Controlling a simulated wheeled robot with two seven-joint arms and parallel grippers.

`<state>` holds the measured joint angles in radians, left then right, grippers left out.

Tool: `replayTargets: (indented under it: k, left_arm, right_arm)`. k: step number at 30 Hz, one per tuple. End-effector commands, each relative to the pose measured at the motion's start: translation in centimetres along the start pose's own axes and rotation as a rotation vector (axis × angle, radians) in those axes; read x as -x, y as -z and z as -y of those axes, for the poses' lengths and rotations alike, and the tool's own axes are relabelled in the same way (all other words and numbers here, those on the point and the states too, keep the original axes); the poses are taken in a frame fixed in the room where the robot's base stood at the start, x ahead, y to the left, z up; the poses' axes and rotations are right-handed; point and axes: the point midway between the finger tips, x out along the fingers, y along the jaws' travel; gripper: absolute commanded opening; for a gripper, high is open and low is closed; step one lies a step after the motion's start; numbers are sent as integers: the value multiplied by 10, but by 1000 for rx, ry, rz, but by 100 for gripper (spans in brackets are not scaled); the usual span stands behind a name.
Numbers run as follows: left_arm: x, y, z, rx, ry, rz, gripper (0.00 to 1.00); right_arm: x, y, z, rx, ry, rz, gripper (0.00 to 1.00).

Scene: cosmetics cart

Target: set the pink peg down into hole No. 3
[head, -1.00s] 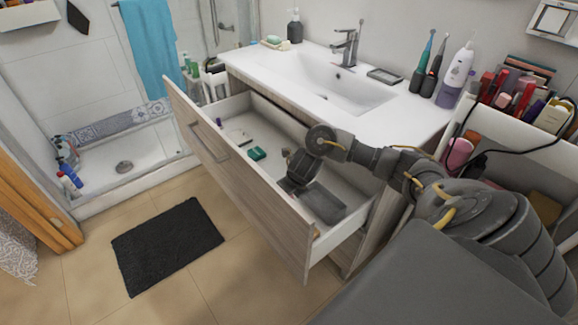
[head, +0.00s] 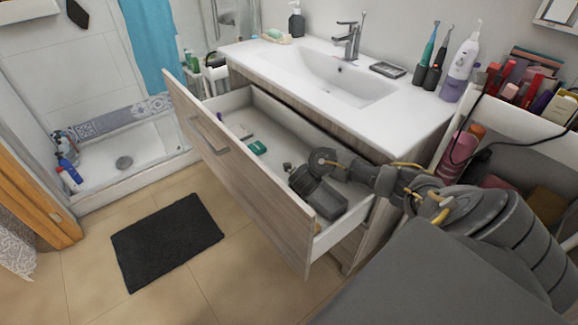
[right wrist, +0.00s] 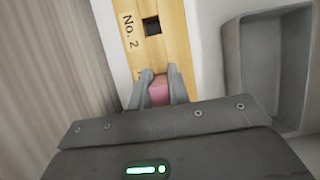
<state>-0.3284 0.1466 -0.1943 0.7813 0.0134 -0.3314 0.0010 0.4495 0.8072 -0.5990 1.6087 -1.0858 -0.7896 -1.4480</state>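The pink peg (right wrist: 158,92) sits between the two fingers of my right gripper (right wrist: 161,86), which are closed on its sides. In the right wrist view the fingers are over a pale wooden strip (right wrist: 169,50). The strip has a dark square hole (right wrist: 152,26) beside the label No. 2. Further along, the strip is hidden by the fingers, and hole No. 3 cannot be made out. Whether the peg's lower end is in a hole cannot be told. In the head view my right arm reaches into the open drawer (head: 240,190). My left gripper is out of view.
A grey tray (right wrist: 274,60) lies right of the strip in the right wrist view. The drawer's wood-grain wall (right wrist: 45,60) is at left. A green item (head: 257,147) lies further back in the drawer. The sink counter (head: 412,112) overhangs behind.

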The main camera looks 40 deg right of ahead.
Motion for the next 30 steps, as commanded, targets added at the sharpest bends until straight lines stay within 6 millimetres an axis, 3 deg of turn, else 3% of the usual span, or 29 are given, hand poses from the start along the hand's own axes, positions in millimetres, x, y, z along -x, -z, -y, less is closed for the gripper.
replayTargets:
  k: [1,5,16,21,30]
  left_arm:
    - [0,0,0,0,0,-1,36]
    - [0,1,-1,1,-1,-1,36]
    - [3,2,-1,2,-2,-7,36]
    - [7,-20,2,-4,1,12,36]
    - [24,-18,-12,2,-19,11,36]
  right_arm:
    - [0,0,0,0,0,0,24]
    - [0,0,0,0,0,0,39]
    - [9,-1,0,3,-1,1,39]
    - [40,-2,1,4,0,3,39]
    - [99,-2,0,3,0,2,39]
